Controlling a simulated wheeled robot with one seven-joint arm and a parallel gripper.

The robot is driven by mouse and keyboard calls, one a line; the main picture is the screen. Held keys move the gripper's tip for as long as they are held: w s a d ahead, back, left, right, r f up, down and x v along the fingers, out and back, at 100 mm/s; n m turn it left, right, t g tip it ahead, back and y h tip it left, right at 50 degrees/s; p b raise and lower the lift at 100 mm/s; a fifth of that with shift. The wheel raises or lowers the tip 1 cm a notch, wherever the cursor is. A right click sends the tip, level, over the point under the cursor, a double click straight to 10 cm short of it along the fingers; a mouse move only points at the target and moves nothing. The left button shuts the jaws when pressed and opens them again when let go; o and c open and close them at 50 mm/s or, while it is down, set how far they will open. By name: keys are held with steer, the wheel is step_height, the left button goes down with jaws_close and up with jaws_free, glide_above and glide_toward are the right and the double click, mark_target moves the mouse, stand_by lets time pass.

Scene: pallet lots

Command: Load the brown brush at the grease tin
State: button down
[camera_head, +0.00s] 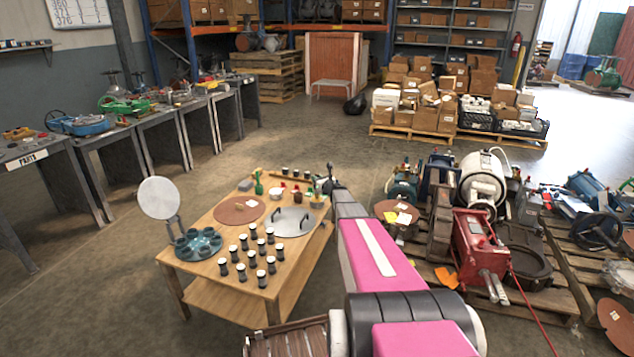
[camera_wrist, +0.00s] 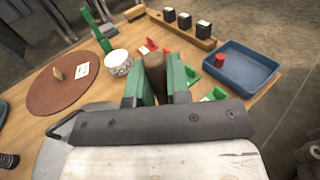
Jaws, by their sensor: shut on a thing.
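My gripper (camera_wrist: 155,88) has its green fingers shut on a brown cylinder that looks like the handle of the brown brush (camera_wrist: 154,66). The brush's lower end is hidden, so I cannot tell if it touches anything. A white tin with dark marks, likely the grease tin (camera_wrist: 118,62), stands on the table just left of the fingers in the wrist view. It appears small in the head view (camera_head: 277,193). In the head view my gripper (camera_head: 326,184) is over the table's far right end; its fingers are too small there to read.
A brown disc (camera_wrist: 62,84) lies left of the tin, near an upright green piece (camera_wrist: 95,30). A blue tray (camera_wrist: 266,76) and a wooden rack (camera_wrist: 160,22) with black blocks are on the right and behind. Several black jars (camera_head: 242,241) crowd the table's near side.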

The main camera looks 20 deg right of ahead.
steer(key=shift+r, duration=3.15)
steer(key=shift+s, duration=0.1)
steer(key=s+a+r+n+g+y, duration=0.2)
steer(key=s+a+r+y, duration=0.1)
steer(key=s, duration=1)
steer(key=s+a+r+n+g+y, duration=0.2)
steer(key=s+a+r, duration=0.4)
steer(key=s, duration=0.8)
steer(key=s+a+r+n+g+y, duration=0.2)
steer(key=s+a, duration=0.6)
steer(key=s, duration=0.5)
step_height(320, 180, up, 2)
steer(key=shift+s+a+r+n+g+y, duration=0.15)
steer(key=shift+s+r+n+g+y, duration=0.25)
steer(key=shift+y, duration=0.4)
